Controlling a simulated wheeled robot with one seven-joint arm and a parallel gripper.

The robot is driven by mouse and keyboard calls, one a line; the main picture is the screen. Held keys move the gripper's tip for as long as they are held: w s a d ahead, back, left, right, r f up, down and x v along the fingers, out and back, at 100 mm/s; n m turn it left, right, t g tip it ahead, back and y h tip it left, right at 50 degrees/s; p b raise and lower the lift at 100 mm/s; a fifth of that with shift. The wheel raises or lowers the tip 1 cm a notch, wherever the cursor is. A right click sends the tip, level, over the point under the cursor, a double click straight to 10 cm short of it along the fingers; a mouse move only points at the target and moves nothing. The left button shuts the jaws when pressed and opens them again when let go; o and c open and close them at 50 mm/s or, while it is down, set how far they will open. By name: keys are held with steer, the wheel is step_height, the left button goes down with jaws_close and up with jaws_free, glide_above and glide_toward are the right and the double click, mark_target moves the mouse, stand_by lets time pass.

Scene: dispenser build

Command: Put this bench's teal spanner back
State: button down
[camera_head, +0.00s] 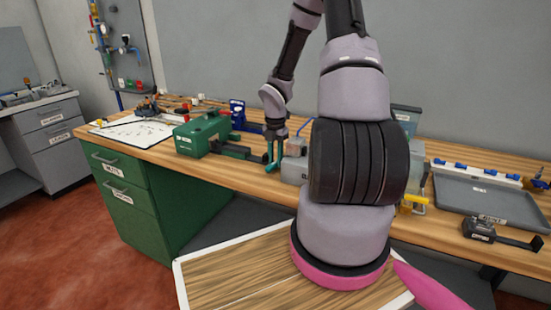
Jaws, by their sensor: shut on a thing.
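The teal spanner (270,157) hangs upright below my gripper (274,136), its open end pointing down, close to the bench surface. My gripper is small in the view and appears shut on the spanner's upper part. The spanner is over the middle of the wooden bench (228,172), right of a green machine (203,134) with a dark bar. Whether the spanner touches the bench cannot be told. My own arm hides much of the bench behind and to the right.
A blue holder (238,114) stands behind the green machine. A white sheet (130,131) lies at the left end. A grey tray (485,203) and a dark clamp-like tool (479,228) lie at right. Green drawers (125,200) are under the bench.

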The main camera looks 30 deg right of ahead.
steer(key=shift+f, duration=0.5)
steer(key=shift+c, duration=1.3)
jaws_free()
steer(key=shift+r, duration=0.1)
steer(key=shift+w+r, duration=0.1)
steer(key=shift+r, duration=3.3)
